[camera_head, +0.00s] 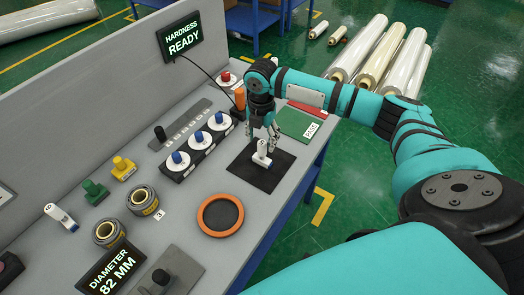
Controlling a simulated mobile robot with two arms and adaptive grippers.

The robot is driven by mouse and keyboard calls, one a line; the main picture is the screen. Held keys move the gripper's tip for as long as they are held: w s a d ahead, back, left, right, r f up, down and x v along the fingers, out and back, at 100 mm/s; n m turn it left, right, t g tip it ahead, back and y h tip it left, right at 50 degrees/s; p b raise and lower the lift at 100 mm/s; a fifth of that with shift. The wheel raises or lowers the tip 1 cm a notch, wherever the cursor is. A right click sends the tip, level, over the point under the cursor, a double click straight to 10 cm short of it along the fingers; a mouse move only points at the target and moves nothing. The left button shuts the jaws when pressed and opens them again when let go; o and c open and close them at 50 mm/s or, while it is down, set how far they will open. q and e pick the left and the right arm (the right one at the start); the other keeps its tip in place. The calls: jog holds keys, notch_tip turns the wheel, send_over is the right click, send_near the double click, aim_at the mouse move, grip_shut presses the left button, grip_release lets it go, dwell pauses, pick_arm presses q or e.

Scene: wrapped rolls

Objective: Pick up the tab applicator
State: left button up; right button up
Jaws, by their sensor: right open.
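A small white hand tool with a dark tip, which looks like the tab applicator (262,153), stands on a black mat (244,175) near the right edge of the bench. My right gripper (263,136) points down from above it, fingers open. The fingertips are close around or just behind the tool's top; I cannot tell whether they touch it. A similar white and blue tool (58,215) lies at the left of the bench. My left gripper is out of view.
On the grey bench are an orange ring (221,234), two wrapped rolls (109,233), a row of blue-knobbed dials (196,147) and a green PASS pad (298,122). A hardness display (180,42) stands behind. Large film rolls (386,58) lie on the floor.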

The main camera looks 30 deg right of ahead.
aim_at(262, 153)
notch_tip(262, 153, down, 2)
jog(key=shift+d+f, duration=0.1)
jog(key=shift+f, duration=0.35)
jog(key=c, duration=0.7)
grip_shut()
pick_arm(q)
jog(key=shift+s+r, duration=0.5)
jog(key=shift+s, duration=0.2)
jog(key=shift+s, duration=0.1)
